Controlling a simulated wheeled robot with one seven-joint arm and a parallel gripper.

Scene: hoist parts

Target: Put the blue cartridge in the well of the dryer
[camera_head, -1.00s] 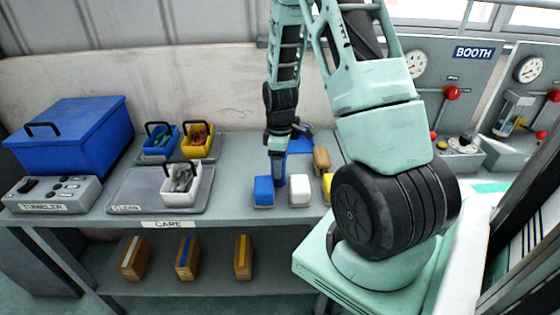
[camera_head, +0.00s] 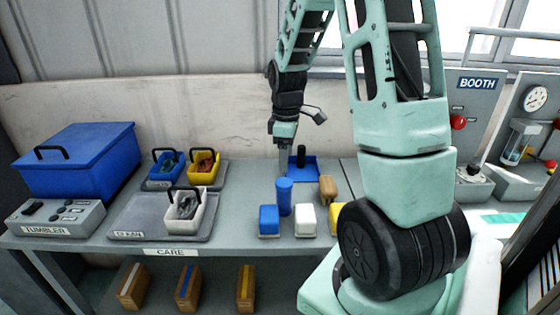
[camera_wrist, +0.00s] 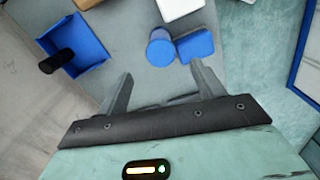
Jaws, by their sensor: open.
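The blue cartridge (camera_head: 284,197) is a blue cylinder standing upright on the grey bench, just behind a blue block. In the wrist view the cartridge (camera_wrist: 160,50) shows beyond my fingertips, beside the blue block. My gripper (camera_head: 283,165) is above and behind the cartridge in the head view. In the wrist view my gripper (camera_wrist: 164,88) is open, with nothing between its fingers. At the right, a clear upright cylinder (camera_head: 516,143) with blue inside stands on a grey unit. No label reads dryer, and I see no well clearly.
Blue (camera_head: 268,221), white (camera_head: 305,220) and yellow blocks stand in front. A wooden block (camera_head: 327,190) and a blue tray (camera_head: 316,166) with a black handle are close by. Bins, a blue box (camera_head: 75,165) and a tumbler (camera_head: 56,218) are at left. The BOOTH panel is right.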

